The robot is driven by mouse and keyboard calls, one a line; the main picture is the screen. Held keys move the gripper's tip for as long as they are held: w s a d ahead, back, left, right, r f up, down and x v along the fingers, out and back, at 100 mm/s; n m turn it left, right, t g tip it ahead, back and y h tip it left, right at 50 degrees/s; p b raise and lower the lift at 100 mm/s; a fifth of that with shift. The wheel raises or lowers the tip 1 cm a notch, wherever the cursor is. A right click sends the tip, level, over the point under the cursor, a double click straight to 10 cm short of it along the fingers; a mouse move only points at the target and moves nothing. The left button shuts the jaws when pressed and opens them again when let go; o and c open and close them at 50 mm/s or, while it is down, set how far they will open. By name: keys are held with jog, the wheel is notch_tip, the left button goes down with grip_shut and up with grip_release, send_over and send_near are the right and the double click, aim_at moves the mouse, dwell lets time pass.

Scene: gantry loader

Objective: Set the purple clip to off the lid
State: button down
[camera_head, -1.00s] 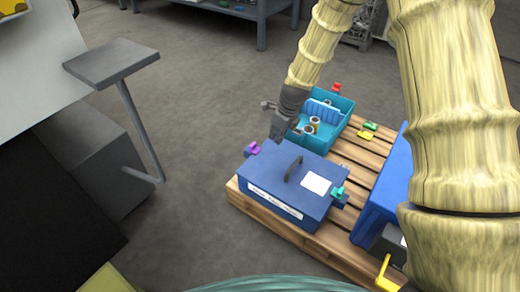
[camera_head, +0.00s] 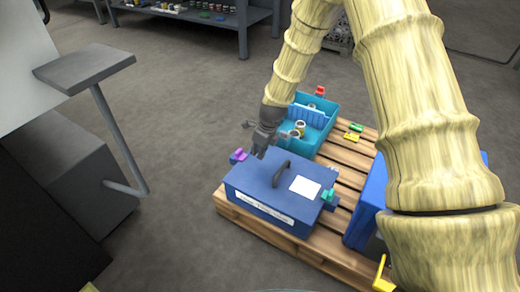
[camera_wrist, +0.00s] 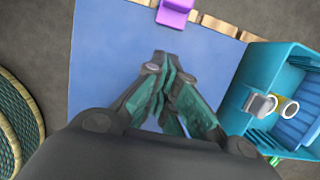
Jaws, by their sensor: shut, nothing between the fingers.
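The purple clip (camera_head: 239,155) is at the left end of the blue box's lid (camera_head: 262,178); it also shows at the top edge of the wrist view (camera_wrist: 176,10). A teal clip (camera_head: 328,195) is at the lid's right end. The lid carries a dark handle (camera_head: 281,173) and a white label. My gripper (camera_head: 256,155) is above the lid's back left part, a little right of the purple clip. In the wrist view its fingers (camera_wrist: 172,58) are together and empty, pointing toward the clip but apart from it in the picture.
The box stands on a wooden pallet (camera_head: 287,247). A teal bin (camera_head: 322,132) with cylindrical parts stands behind it. Green and yellow clips (camera_head: 353,132) lie on the pallet. A second blue box (camera_head: 371,200) stands at right. A grey stand (camera_head: 85,65) is at left, with open floor between.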

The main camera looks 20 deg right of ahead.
aim_at(240, 155)
jog(key=b+x, duration=0.1)
jog(key=x, duration=0.2)
jog(key=shift+f, duration=0.3)
jog(key=shift+w+a+f+b, duration=0.1)
jog(key=shift+w+a+b, duration=0.7)
jog(key=shift+w+b, duration=0.25)
jog(key=shift+w+a, duration=0.3)
jog(key=shift+w, duration=0.1)
jog(key=shift+w+a, duration=0.1)
jog(key=shift+w, duration=0.05)
jog(key=shift+r, duration=0.2)
